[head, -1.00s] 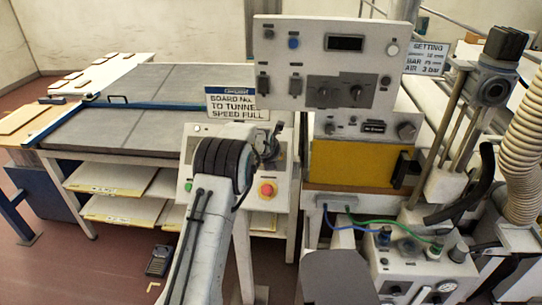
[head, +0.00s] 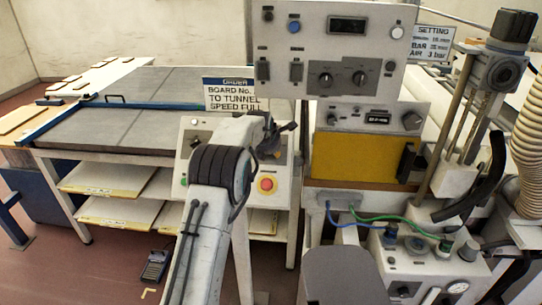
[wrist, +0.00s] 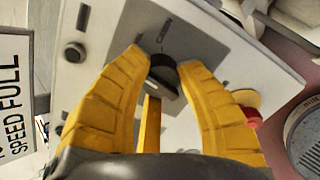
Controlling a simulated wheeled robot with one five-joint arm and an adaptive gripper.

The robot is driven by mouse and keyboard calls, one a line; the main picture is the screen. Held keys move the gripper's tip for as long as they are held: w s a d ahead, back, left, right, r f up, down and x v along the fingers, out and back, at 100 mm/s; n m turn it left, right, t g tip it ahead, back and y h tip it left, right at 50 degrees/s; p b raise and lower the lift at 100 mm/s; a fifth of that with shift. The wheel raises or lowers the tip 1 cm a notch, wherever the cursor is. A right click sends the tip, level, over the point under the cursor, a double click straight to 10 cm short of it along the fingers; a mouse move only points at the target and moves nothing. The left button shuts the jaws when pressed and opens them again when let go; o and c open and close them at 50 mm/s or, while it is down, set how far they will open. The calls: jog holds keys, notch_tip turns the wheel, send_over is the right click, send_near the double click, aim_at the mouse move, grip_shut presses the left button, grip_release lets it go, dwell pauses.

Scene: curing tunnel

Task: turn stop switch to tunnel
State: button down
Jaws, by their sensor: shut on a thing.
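The switch is a black rotary knob (wrist: 163,73) on a pale control box (head: 187,150). The box also shows in the wrist view (wrist: 95,72). In the wrist view my gripper (wrist: 162,63) has its yellow fingers on either side of the knob, shut on it. In the head view my arm covers much of the box, and the knob and fingertips are hard to make out there. A sign (head: 231,94) above the box reads "BOARD No. TO TUNNEL SPEED FULL". The knob's markings are too small to read.
A red stop button on a yellow base (head: 266,184) sits close to the right of my gripper. A larger grey control panel (head: 328,50) stands up behind on the right. A grey-topped table (head: 120,128) lies to the left.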

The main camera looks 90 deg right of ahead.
jog(key=shift+w+a+f+m, duration=0.15)
jog(key=shift+f+m, duration=0.15)
jog(key=shift+m, duration=0.5)
jog(key=shift+b, duration=0.3)
jog(key=c, duration=0.8)
grip_release()
jog(key=shift+d+r, duration=0.15)
jog(key=shift+d, duration=0.05)
jog(key=shift+r, duration=0.1)
jog(key=shift+a+r, duration=0.25)
jog(key=shift+r, duration=0.05)
jog(key=v, duration=1.1)
jog(key=shift+w+m, duration=0.1)
jog(key=shift+m, duration=0.3)
